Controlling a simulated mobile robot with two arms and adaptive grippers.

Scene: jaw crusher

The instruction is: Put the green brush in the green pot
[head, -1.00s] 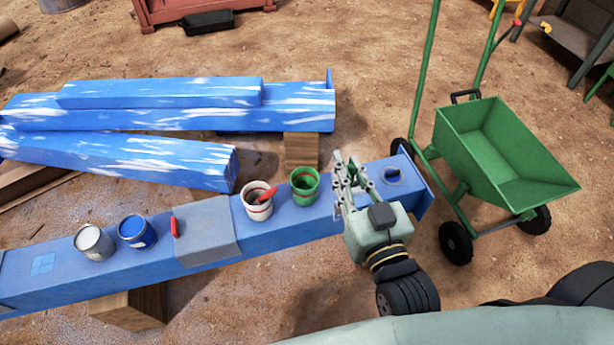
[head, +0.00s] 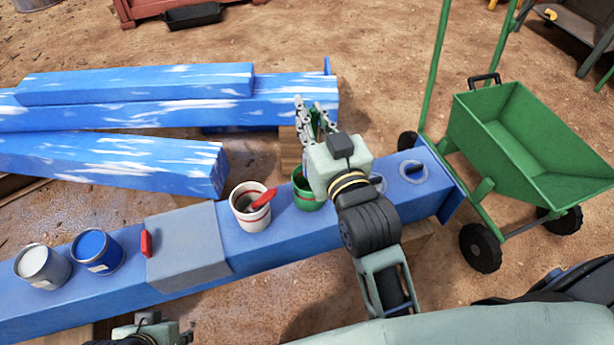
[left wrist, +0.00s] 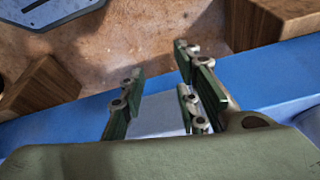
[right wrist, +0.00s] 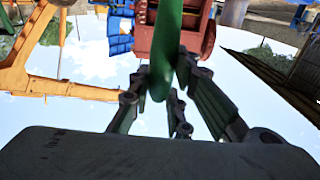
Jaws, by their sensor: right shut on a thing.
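My right gripper (head: 316,122) is shut on the green brush (head: 313,127), raised near the green pot (head: 309,200). The brush's green handle (right wrist: 168,45) shows between the fingers in the right wrist view; its bristles cannot be made out. The green pot stands upright on the blue beam (head: 285,235), partly hidden behind my right gripper and wrist. My left gripper (left wrist: 160,95) is open and empty in the left wrist view, above the beam; only part of it shows at the bottom of the head view.
A white pot (head: 243,216) holding a red brush (head: 263,199) stands left of the green pot. A red-handled tool (head: 146,243) lies by a grey cover (head: 190,250). Blue (head: 97,252) and grey (head: 43,268) cans stand farther left. A green cart (head: 535,140) stands right.

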